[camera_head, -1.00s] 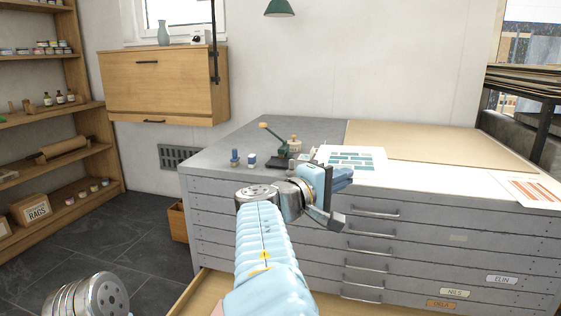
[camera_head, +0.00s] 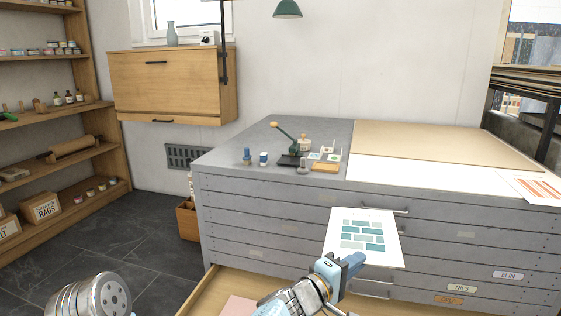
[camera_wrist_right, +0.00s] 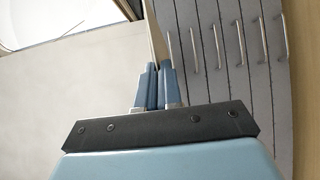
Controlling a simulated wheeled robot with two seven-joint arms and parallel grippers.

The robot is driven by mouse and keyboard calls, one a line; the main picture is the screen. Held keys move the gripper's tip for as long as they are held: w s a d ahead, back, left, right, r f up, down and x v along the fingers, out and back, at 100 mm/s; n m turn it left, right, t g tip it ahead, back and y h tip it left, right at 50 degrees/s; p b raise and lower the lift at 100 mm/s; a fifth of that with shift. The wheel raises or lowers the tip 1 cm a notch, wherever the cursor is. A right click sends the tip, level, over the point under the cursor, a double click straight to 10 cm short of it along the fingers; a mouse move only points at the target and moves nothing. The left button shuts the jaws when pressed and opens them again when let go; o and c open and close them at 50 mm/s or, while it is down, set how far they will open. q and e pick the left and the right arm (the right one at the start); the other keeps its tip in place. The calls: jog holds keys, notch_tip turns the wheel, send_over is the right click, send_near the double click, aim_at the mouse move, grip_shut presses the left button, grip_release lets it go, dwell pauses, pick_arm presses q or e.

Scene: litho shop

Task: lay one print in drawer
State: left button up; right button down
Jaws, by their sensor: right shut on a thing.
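My right gripper (camera_head: 346,268) is shut on a print (camera_head: 363,237), a white sheet with rows of teal and grey blocks. It holds the sheet by its lower edge, in front of the cabinet's drawer fronts. In the right wrist view the two blue fingers (camera_wrist_right: 158,88) are close together, with the sheet (camera_wrist_right: 158,38) seen nearly edge-on between them. The open drawer (camera_head: 207,293) at the bottom of the grey cabinet has a wooden rim, and a pinkish sheet (camera_head: 238,307) lies inside. My arm hides part of the drawer. My left gripper is not in view.
A tan board (camera_head: 440,143) and an orange-striped print (camera_head: 537,187) lie to the right. A wooden box (camera_head: 187,220) stands on the floor at left.

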jog(key=s+d+f, duration=0.2)
jog(key=f, duration=0.9)
jog(key=s+d+f, duration=0.2)
jog(key=f, duration=1)
jog(key=shift+s, duration=0.3)
jog(key=shift+f, duration=0.15)
